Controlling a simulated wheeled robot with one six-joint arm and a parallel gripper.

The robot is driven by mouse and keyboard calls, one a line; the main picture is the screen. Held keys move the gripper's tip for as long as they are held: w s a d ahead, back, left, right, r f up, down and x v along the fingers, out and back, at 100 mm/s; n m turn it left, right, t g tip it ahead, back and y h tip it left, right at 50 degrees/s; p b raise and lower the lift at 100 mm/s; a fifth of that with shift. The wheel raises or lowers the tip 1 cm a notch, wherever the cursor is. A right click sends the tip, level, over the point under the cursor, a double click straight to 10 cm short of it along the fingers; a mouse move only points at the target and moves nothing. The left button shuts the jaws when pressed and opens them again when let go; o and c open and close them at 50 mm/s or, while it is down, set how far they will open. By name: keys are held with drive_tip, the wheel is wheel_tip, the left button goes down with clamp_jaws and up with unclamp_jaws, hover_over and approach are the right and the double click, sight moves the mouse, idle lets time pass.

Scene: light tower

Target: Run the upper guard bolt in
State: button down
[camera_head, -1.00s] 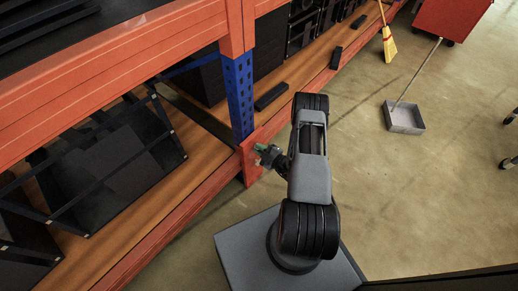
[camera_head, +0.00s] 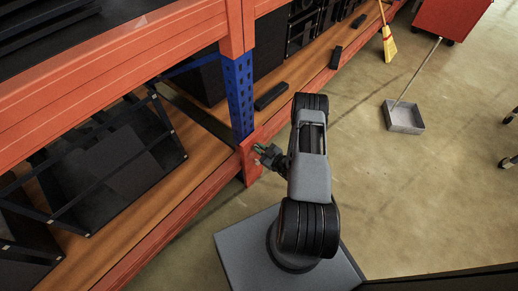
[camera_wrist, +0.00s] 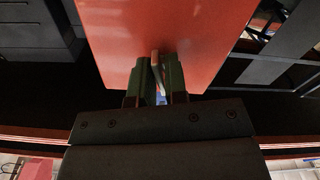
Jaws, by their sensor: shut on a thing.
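The orange-red guard plate (camera_head: 250,171) stands at the foot of the blue upright (camera_head: 240,95). In the wrist view the guard (camera_wrist: 165,25) fills the upper middle. My gripper (camera_head: 261,150) is at the guard's face, with green fingers. In the wrist view my gripper (camera_wrist: 160,68) is shut on a thin, pale upright piece, which I take to be the bolt (camera_wrist: 155,62). Its far end lies against or close to the orange face; I cannot tell whether it sits in a hole. No other bolt can be made out, and the head view is too small to show it.
Orange beams and a wooden shelf (camera_head: 190,190) with black frames lie left of my arm. A small black bar (camera_head: 271,96) lies on the shelf behind the upright. A dustpan (camera_head: 404,118), a broom (camera_head: 389,45) and a red cabinet (camera_head: 452,18) stand right. The floor between is free.

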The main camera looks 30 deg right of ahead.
drive_tip(key=shift+s+f, duration=0.1)
idle(0.3)
drive_tip(key=c, duration=1.3)
unclamp_jaws()
drive_tip(key=p+v, duration=0.2)
drive_tip(key=v, duration=1.1)
drive_tip(key=shift+s+d+p, duration=0.2)
drive_tip(key=shift+s+p, duration=0.15)
drive_tip(key=shift+s, duration=0.05)
